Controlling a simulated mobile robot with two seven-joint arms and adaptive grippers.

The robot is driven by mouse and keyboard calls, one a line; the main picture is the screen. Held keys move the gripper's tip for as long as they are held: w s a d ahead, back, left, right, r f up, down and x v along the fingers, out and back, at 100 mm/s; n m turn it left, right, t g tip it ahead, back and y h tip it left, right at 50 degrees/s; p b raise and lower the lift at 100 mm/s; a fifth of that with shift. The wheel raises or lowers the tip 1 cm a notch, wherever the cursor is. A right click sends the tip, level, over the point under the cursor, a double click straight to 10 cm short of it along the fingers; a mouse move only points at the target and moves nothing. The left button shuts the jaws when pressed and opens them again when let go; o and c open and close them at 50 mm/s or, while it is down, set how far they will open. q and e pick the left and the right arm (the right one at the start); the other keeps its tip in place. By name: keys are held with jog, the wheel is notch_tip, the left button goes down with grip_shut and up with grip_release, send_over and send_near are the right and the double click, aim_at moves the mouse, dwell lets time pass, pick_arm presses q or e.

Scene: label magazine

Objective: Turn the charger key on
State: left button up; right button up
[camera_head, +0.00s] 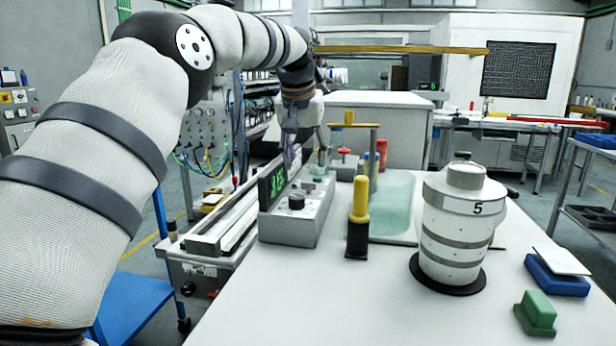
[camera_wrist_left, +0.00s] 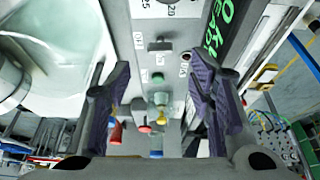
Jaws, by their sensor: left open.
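The charger (camera_head: 289,230) is a light grey box near the table's left edge, with a dark display (camera_head: 272,187) of green characters and a black knob (camera_head: 297,202) on top. In the left wrist view, a small dark grey turn piece (camera_wrist_left: 160,46), perhaps the key, sits on the panel with markings around it. A translucent green piece (camera_wrist_left: 160,98) stands beside it. My left gripper (camera_head: 291,158) points down above the charger's far end. Its purple-padded fingers (camera_wrist_left: 160,72) are open with nothing visibly held; contact cannot be told. My right gripper is not in view.
A yellow-topped black post (camera_head: 358,215) stands right of the charger. A white canister (camera_head: 458,228) marked 5 stands on a black base. Green (camera_head: 537,314) and blue (camera_head: 556,277) blocks lie at right. The front table is clear.

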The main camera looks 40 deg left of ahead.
aim_at(308, 183)
pick_arm(q)
jog(key=x, duration=0.6)
jog(key=shift+w+a+f, duration=0.15)
jog(key=shift+w+f, duration=0.05)
jog(key=shift+f, duration=0.15)
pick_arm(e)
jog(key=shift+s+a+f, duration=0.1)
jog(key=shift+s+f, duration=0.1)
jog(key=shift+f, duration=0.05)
pick_arm(q)
grip_shut()
